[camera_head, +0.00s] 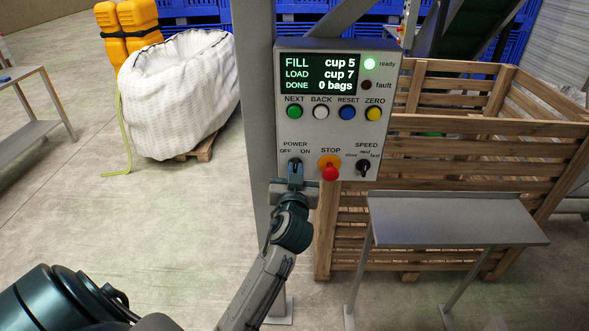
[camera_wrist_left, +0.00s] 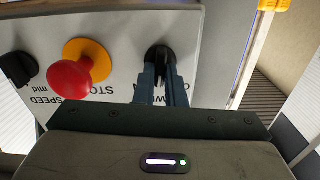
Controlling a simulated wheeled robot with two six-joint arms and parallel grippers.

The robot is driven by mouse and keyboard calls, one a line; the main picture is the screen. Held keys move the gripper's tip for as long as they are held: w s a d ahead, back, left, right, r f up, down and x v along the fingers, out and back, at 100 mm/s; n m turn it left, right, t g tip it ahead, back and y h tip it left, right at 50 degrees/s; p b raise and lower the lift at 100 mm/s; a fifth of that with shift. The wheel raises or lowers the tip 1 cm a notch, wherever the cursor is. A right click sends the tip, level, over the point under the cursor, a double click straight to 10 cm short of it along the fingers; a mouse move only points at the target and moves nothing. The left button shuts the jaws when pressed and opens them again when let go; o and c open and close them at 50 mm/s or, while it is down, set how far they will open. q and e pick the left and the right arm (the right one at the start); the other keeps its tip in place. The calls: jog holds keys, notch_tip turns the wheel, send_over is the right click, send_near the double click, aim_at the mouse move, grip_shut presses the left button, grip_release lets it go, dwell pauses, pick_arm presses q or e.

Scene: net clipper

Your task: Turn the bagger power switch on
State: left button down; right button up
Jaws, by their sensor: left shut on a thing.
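The power switch (camera_head: 295,161) is a small black knob at the lower left of the grey control box (camera_head: 385,150), between the OFF and ON labels. My left gripper (camera_head: 296,174) reaches up to it from below, with its fingers shut on the knob. In the left wrist view the black knob (camera_wrist_left: 158,54) shows between the ends of the two fingers (camera_wrist_left: 160,75). The fingers cover part of the knob and its labels, so I cannot tell exactly which way it points. My right gripper is not in view.
A red stop button (camera_head: 330,173) on a yellow base sits right beside the power switch. The speed knob (camera_head: 363,168) is further right. A grey post (camera_head: 256,120), a metal shelf (camera_head: 450,218) and a wooden crate (camera_head: 470,150) stand near the box.

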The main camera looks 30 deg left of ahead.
pick_arm(q)
jog(key=m+p, duration=0.1)
jog(key=m, duration=0.3)
jog(key=shift+d+m+p, duration=0.1)
jog(key=shift+m+p, duration=0.2)
jog(key=shift+p, duration=0.05)
jog(key=shift+w+f+m+p, duration=0.1)
jog(key=shift+m+p, duration=0.6)
jog(key=shift+m, duration=0.8)
jog(key=c, duration=1.5)
grip_release()
jog(key=shift+d, duration=0.1)
jog(key=b+v, duration=0.3)
jog(key=v, duration=0.8)
